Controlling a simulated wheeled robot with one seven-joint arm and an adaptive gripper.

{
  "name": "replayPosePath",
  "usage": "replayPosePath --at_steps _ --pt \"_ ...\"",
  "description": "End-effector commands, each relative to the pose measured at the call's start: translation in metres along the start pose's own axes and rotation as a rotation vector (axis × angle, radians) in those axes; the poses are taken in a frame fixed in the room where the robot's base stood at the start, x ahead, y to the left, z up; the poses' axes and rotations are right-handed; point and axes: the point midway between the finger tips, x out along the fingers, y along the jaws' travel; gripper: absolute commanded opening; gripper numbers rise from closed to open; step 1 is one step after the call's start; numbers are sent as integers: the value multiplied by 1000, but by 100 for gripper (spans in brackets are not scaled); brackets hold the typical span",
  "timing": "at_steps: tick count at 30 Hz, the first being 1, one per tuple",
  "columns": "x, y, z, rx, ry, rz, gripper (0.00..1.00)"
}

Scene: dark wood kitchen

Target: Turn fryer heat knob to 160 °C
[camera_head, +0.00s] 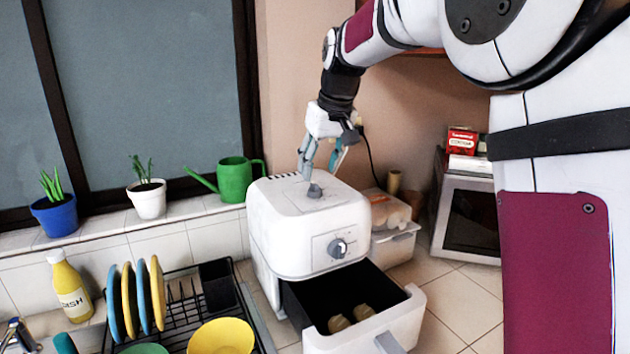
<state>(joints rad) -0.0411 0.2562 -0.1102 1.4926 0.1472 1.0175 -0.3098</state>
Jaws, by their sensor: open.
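The white fryer (290,235) stands on the counter in the middle of the view. A grey knob (315,191) is on its top face, and a round dial (337,248) is on its front. The markings are too small to read, so I cannot tell which one sets heat or where it points. My gripper (320,172) is open, pointing down just above the top knob. One finger comes down close to the knob; I cannot tell whether they touch. The fryer drawer (410,305) is pulled out, with a few pale brown food pieces (350,317) inside.
A dish rack with plates and a yellow bowl (222,337) is at the front left. A green watering can (235,178) and potted plants line the sill behind. A clear container (388,212) and a microwave (470,218) stand to the right. Tiled counter between drawer and microwave is clear.

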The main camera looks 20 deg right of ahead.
Motion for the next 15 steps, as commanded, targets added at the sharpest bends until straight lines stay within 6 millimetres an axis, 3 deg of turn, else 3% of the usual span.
replayPosePath --at_steps 7,15 --pt "39 0 1 -1 -2 0 46" --pt "52 0 0 0 0 0 46"
